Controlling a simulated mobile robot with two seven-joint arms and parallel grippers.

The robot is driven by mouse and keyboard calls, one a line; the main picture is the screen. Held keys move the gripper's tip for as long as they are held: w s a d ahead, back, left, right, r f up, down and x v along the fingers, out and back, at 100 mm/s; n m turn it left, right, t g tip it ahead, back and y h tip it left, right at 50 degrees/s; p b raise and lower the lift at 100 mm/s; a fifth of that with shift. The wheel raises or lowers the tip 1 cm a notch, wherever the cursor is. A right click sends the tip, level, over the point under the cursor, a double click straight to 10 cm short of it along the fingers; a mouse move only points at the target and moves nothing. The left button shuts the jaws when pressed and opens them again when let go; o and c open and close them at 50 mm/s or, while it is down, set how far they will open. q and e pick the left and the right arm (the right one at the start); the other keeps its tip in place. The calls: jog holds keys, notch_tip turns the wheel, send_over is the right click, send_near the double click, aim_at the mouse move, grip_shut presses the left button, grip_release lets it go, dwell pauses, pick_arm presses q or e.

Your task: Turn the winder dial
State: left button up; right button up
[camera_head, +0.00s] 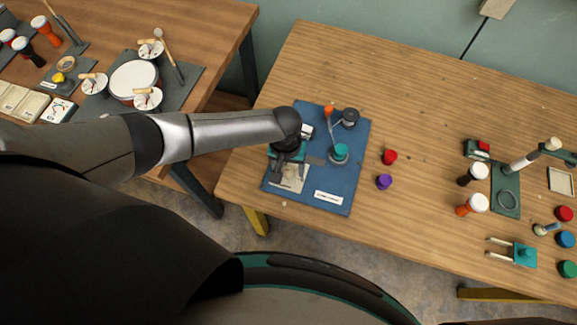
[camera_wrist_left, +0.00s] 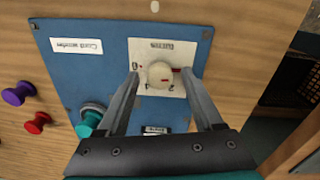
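The winder dial (camera_wrist_left: 160,75) is a round cream knob with a red pointer mark on a pale printed plate (camera_wrist_left: 172,46). The plate is on a blue board (camera_wrist_left: 102,62), which also shows in the head view (camera_head: 340,178). My left gripper (camera_wrist_left: 161,72) is open, with one finger on each side of the dial and a small gap on both sides. In the head view the left gripper (camera_head: 279,172) is over the plate (camera_head: 292,179) and hides the dial. The right gripper is not in view.
On the same board stand a teal knob (camera_head: 340,152) and a dark post (camera_head: 349,117). A red knob (camera_head: 390,157) and a purple knob (camera_head: 384,182) stand on the table right of it. Small drums (camera_head: 478,171) stand farther right. Wood between is mostly clear.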

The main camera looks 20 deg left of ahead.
pick_arm(q)
grip_shut()
dwell(0.3)
jog(key=shift+m, duration=0.3)
jog(key=shift+m+p, duration=0.45)
jog(key=shift+m, duration=0.55)
jog(key=m, duration=0.2)
jog(key=shift+m, duration=0.3)
jog(key=m, duration=0.3)
jog(key=shift+p, duration=0.4)
jog(key=shift+m, duration=1.7)
